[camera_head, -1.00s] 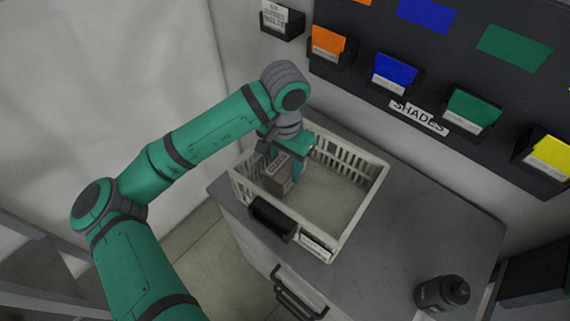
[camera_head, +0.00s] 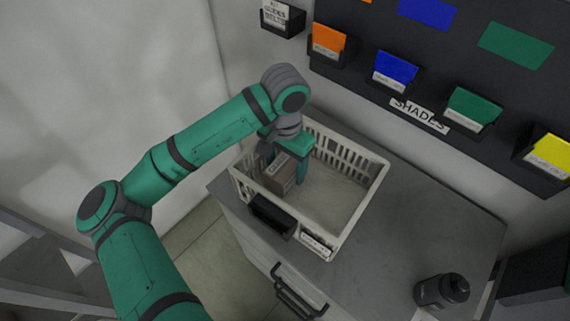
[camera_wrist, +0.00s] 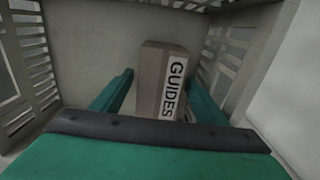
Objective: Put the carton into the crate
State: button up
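The carton (camera_head: 281,174) is a small brown box with a white label. The label reads GUIDES in the wrist view (camera_wrist: 156,82). It is inside the cream slatted crate (camera_head: 350,222), near its left end, and appears to rest on the crate floor. My gripper (camera_head: 286,160) reaches down into the crate at the carton. In the wrist view its two green fingers (camera_wrist: 161,88) stand on either side of the carton, spread, with a small gap at the left. The lower part of the carton is hidden in the wrist view.
The crate stands on a grey cabinet top (camera_head: 400,230), and its right part is empty. A dark bottle (camera_head: 442,291) stands at the front right. Colored card holders (camera_head: 395,72) line the wall behind. A black drawer handle (camera_head: 297,292) is in front.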

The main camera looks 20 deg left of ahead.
aim_at(286, 164)
notch_tip(286, 164, up, 13)
jog(key=shift+r, duration=0.15)
dwell(0.5)
dwell(0.5)
